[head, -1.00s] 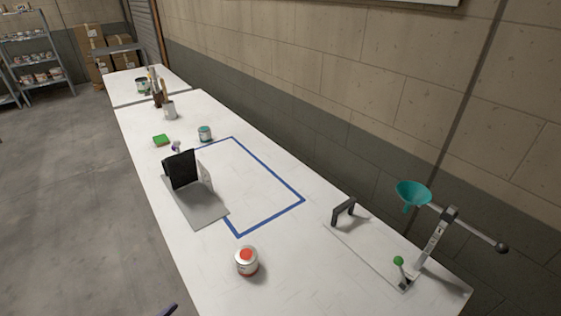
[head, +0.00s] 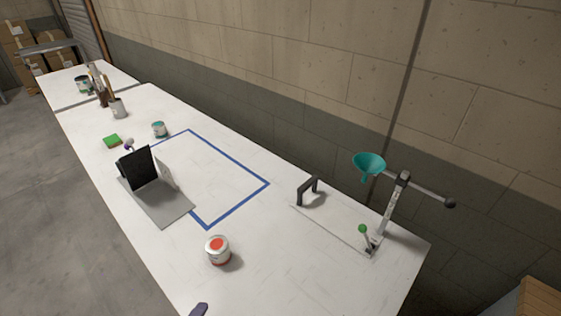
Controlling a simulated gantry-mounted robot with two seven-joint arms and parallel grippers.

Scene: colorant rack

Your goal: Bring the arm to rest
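Neither of my grippers can be made out in the head view. A small dark purple-grey piece (head: 198,310) pokes in at the bottom edge, cut off by the frame. It may be part of my arm, but I cannot tell which part. The white table (head: 290,275) runs from the lower right to the far left.
A blue-outlined rectangle (head: 208,222) is empty inside. A lever stand with a teal funnel (head: 368,162) is at right. A wall backs the table.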

